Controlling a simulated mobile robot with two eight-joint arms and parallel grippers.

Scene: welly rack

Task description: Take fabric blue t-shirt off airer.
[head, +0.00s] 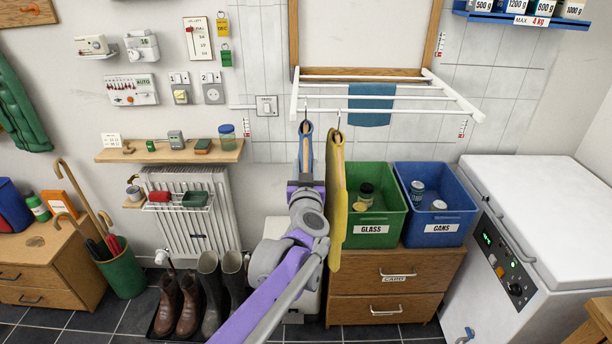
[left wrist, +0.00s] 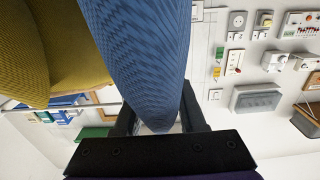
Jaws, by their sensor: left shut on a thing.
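The blue t-shirt (head: 305,142) hangs edge-on from a hook on the white airer (head: 393,97) in the head view. My left gripper (head: 305,185) is at its lower part and hides its bottom end. In the left wrist view the ribbed blue fabric (left wrist: 145,45) comes down between the two dark fingers of my left gripper (left wrist: 155,125), which is shut on it. The hook above still meets the airer's front rail. My right gripper is not in view.
A yellow garment (head: 337,195) hangs close to the right of the blue one. A teal cloth (head: 370,105) lies over the airer bars. Green (head: 374,233) and blue (head: 433,228) bins stand on the drawer unit (head: 395,290). A shelf (head: 170,152) and radiator (head: 185,225) are left.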

